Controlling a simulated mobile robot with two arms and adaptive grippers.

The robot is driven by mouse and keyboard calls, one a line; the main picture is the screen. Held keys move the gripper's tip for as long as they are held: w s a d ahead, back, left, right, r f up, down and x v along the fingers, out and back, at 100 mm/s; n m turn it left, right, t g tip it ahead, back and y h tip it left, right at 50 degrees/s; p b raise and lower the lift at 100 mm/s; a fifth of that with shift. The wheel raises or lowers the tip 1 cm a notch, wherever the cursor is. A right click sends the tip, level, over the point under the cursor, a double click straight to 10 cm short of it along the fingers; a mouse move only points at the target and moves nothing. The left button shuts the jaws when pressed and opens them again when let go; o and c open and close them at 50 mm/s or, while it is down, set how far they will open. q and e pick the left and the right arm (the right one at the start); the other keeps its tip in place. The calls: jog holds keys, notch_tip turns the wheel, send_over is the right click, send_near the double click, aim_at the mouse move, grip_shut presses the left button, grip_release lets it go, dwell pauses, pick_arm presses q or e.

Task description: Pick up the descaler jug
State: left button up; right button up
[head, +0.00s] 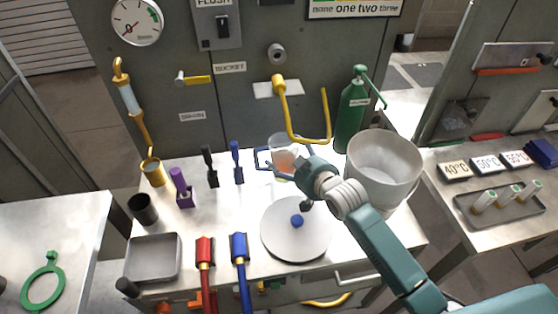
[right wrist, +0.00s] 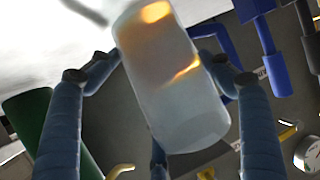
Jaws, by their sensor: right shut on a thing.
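The descaler jug (head: 284,158) is a pale, see-through vessel with orange contents, behind the white round plate in the head view. My right gripper (head: 291,170) reaches it from the front right and is shut on it. In the right wrist view the jug (right wrist: 175,85) fills the middle, tilted in the picture, with the fingers of my right gripper (right wrist: 155,78) on both sides. A blue handle-like part shows beside it. I cannot tell whether its base touches the table. My left gripper is not in view.
A white bucket (head: 383,168) stands close to the right of my arm, and a green pump bottle (head: 350,112) stands behind. A yellow bent pipe (head: 308,138) hangs just above the jug. The round plate (head: 285,240) has a blue knob (head: 297,221). Blue and black tools stand left.

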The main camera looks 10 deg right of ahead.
aim_at(283, 137)
jog(key=shift+d, duration=0.1)
dwell(0.3)
jog(key=shift+s+r, duration=0.1)
jog(key=shift+r, duration=0.2)
notch_tip(283, 137, up, 6)
jog(key=shift+r, duration=0.1)
jog(key=shift+s+r, duration=0.1)
jog(key=shift+s, duration=0.15)
jog(key=s+b, duration=0.2)
jog(key=s, duration=1.7)
jog(key=shift+s, duration=0.1)
dwell(0.7)
